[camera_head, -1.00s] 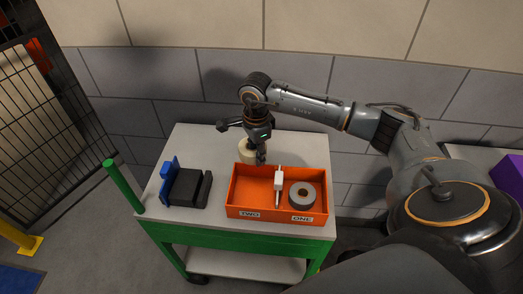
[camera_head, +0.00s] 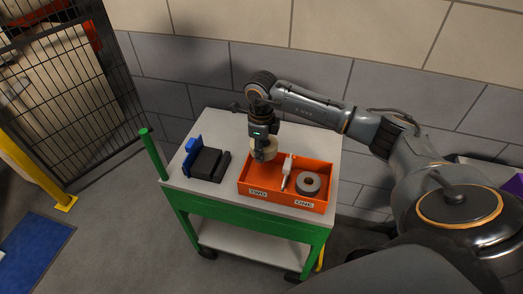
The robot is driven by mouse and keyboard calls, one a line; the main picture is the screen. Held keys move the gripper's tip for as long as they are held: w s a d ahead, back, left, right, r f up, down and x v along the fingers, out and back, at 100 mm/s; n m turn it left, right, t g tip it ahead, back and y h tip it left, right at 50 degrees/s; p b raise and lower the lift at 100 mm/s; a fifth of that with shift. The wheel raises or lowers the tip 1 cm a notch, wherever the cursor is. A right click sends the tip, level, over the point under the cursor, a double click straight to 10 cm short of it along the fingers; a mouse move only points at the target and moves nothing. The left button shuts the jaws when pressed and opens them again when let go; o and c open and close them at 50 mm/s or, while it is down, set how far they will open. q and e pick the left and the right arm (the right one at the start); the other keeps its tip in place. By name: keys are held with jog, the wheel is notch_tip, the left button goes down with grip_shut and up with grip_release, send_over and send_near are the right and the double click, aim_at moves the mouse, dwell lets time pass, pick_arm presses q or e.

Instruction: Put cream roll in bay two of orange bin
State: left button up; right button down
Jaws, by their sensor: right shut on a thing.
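The orange bin (camera_head: 282,201) sits on the cart top, with bay TWO at its left and bay ONE at its right. My right gripper (camera_head: 262,156) points down and is shut on the cream roll (camera_head: 268,151), over the back of bay two. Whether the roll is above the rim or inside the bay is hard to tell, since the gripper covers part of it. A grey roll (camera_head: 308,183) lies in bay one. A white divider piece (camera_head: 287,170) stands between the bays. My left gripper is not in view.
The cart's white top (camera_head: 222,189) has a green frame and a green post (camera_head: 152,153) at its left corner. A black and blue holder (camera_head: 205,162) stands left of the bin. A grey wall is behind.

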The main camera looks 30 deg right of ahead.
aim_at(261, 185)
jog(key=shift+f, duration=0.4)
notch_tip(261, 185, down, 13)
jog(key=b, duration=1.1)
jog(key=shift+f, duration=0.1)
jog(key=shift+f+b, duration=0.45)
jog(key=shift+b, duration=0.05)
jog(key=c, duration=1.4)
grip_release()
jog(key=o, duration=0.5)
jog(key=c, duration=0.4)
jog(key=shift+o, duration=0.2)
